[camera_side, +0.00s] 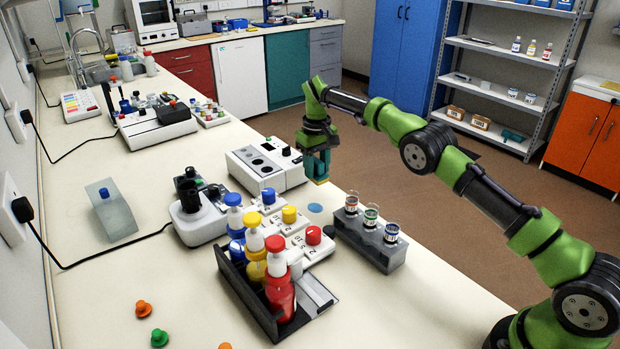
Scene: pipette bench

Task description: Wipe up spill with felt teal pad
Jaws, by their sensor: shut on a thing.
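My green gripper (318,160) points down above the bench. It is shut on the teal pad (317,168), which hangs below it with a thin tan strip along its lower edge. A small flat blue spill (315,208) lies on the pale bench top. It is just below the pad in the picture, between the numbered white blocks and the vial rack. The pad appears raised above the bench and apart from the spill; the exact height is hard to tell.
A grey rack (370,243) with three vials stands close right of the spill. Numbered white blocks (300,243) with coloured knobs and a dark tray (248,297) of coloured bottles stand left. A white instrument (268,165) is behind left. Bench at front right is clear.

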